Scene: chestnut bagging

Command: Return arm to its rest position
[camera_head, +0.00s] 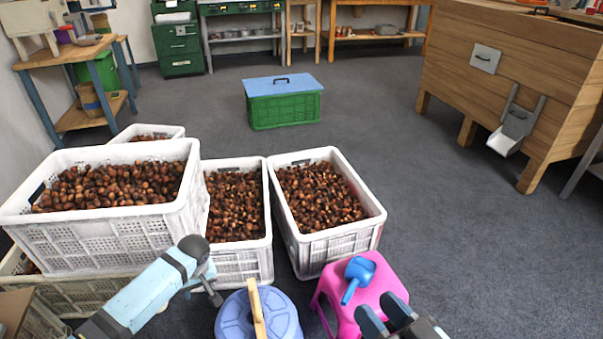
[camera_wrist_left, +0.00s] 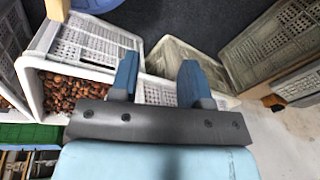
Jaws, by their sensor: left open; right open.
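My left gripper (camera_head: 209,282) is at the end of the light blue arm, low in front of the white crates in the head view. In the left wrist view its two blue fingers (camera_wrist_left: 158,82) stand apart with nothing between them. My right gripper (camera_head: 384,316) shows at the bottom edge, its fingers apart and empty, over the front of the pink stool. The blue scoop (camera_head: 358,275) lies on the pink stool (camera_head: 393,284), just beyond the right gripper.
White crates of chestnuts (camera_head: 112,240), (camera_head: 240,262), (camera_head: 335,243) stand close to the left arm. A blue round container (camera_head: 236,322) with a wooden handle is between the grippers. A green lidded crate (camera_head: 285,110) and wooden bin (camera_head: 515,75) stand farther off. The floor at right is clear.

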